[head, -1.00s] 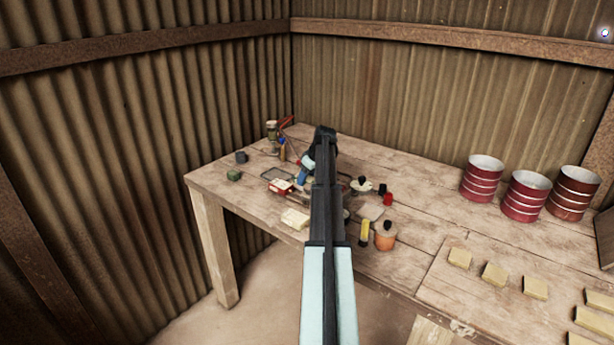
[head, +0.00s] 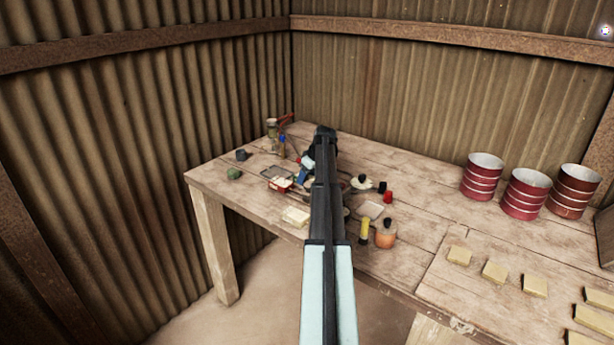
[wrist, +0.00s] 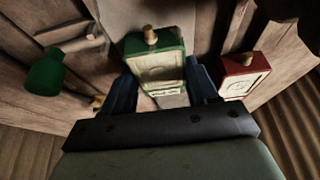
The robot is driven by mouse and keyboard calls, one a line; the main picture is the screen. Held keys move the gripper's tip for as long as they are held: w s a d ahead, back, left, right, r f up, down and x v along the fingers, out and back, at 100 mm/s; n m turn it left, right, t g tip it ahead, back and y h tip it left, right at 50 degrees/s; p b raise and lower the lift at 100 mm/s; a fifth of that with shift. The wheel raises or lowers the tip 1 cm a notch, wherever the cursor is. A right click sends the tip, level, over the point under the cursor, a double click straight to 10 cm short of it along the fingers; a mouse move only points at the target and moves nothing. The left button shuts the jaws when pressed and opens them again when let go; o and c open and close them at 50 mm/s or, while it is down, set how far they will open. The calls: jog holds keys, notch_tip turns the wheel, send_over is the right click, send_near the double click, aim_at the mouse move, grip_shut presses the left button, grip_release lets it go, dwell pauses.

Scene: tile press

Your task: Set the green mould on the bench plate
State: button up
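The green mould (wrist: 155,62), with a wooden knob and a pale printed face, sits between the two blue fingers of my gripper (wrist: 163,80) in the wrist view. The fingers lie close against its sides and look shut on it. In the head view my arm hides the mould, and only part of the gripper (head: 304,174) shows. A smooth grey surface (wrist: 112,14) lies behind the mould in the wrist view; I cannot tell whether it is the bench plate.
A red mould (wrist: 243,75) is close to the right finger; it also shows left of my arm (head: 280,184). A green rounded object (wrist: 45,75) lies left.

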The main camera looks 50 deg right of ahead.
jog(key=o, duration=0.5)
jog(key=shift+r, duration=0.1)
jog(key=v, duration=1.3)
jog(key=shift+r, duration=0.3)
